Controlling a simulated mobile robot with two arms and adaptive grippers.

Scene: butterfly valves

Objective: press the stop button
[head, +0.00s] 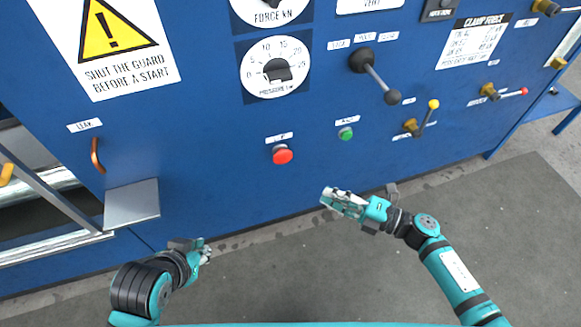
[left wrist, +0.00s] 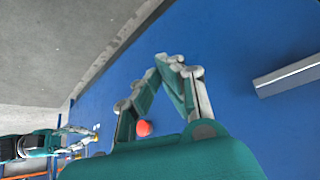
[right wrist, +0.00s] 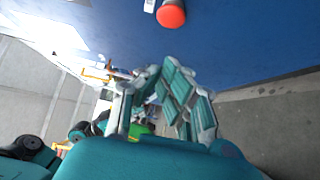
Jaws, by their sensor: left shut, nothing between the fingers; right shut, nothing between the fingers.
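The red stop button (head: 282,154) sticks out of the blue panel, below a small label. It also shows in the left wrist view (left wrist: 144,128), partly hidden behind my gripper, and at the top of the right wrist view (right wrist: 171,14). My left gripper (head: 207,251) is shut and empty, below and to the left of the button in the head view. My right gripper (head: 328,196) is shut and empty, below and to the right of the button. Neither gripper touches the button in the head view.
A green button (head: 345,133) sits right of the red one. A black-knobbed lever (head: 376,75) and a yellow-tipped valve handle (head: 422,118) stick out further right. A grey ledge (head: 131,203) juts out at left. The panel around the red button is clear.

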